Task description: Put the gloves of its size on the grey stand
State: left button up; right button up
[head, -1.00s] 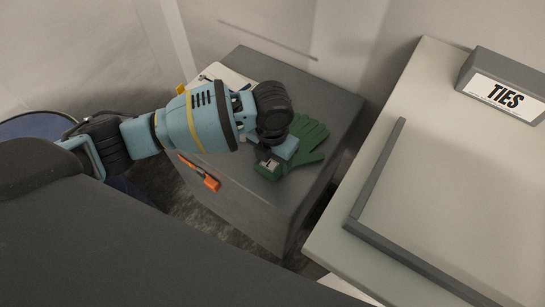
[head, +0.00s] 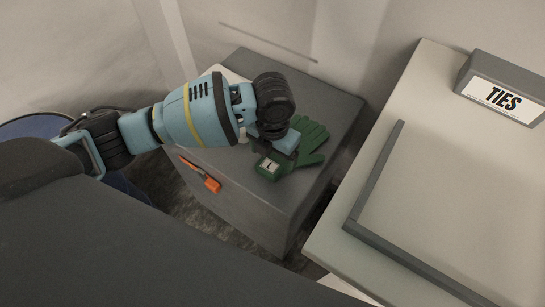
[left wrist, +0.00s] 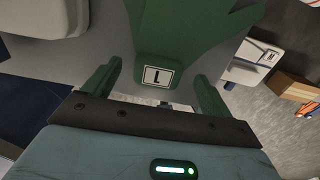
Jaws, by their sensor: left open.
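A green glove (head: 308,147), or a pair lying together, rests on top of a dark grey box-shaped stand (head: 325,95). Its cuff bears a white label reading "L", which shows clearly on the glove in the left wrist view (left wrist: 195,35). My left gripper (head: 275,148) is over the cuff end of the glove and hides part of it. In the left wrist view my left gripper (left wrist: 155,88) has its fingers spread, with the labelled cuff just beyond and between them. Nothing is held. My right gripper is not in view.
An orange-handled tool (head: 205,178) is at the stand's front side. To the right is a pale table (head: 440,75) with a dark raised edging (head: 375,180) and a "TIES" sign (head: 503,97). A wall is behind the stand. A cardboard box (left wrist: 293,86) shows in the left wrist view.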

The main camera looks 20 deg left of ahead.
pick_arm(q)
notch_tip(320, 180, up, 10)
jog(key=p, duration=0.1)
jog(key=shift+f, duration=0.25)
dwell(0.4)
